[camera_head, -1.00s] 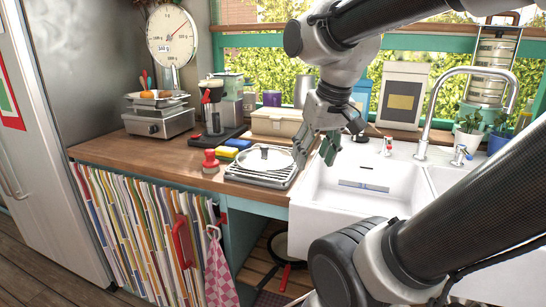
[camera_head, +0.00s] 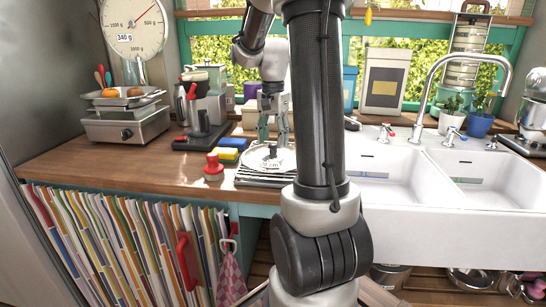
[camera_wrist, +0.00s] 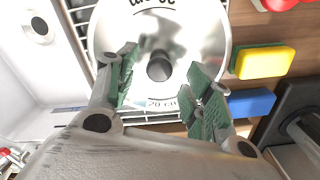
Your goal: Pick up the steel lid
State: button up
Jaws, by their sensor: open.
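The steel lid (camera_head: 260,162) lies flat on a wire drying rack (camera_head: 262,180) on the wooden counter, left of the sink. In the wrist view the shiny round lid (camera_wrist: 192,32) shows printed lettering and a dark round knob (camera_wrist: 159,68) at its middle. My gripper (camera_head: 273,138) points down over the lid, open and empty. In the wrist view my gripper's green-padded fingers (camera_wrist: 162,72) stand on either side of the knob in the picture. I cannot tell how much height is left between the fingertips and the lid. My arm hides the lid's right side in the head view.
A red-knobbed tool (camera_head: 213,167), a yellow sponge (camera_wrist: 265,62) and a blue sponge (camera_wrist: 250,102) lie close to the rack. A dark-based appliance (camera_head: 200,132) and a scale (camera_head: 127,120) stand further left. The white sink (camera_head: 400,180) is on the right.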

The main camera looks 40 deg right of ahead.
aim_at(273, 152)
notch_tip(273, 152, down, 3)
jog(key=shift+r, duration=0.15)
grip_shut()
jog(key=shift+r, duration=0.1)
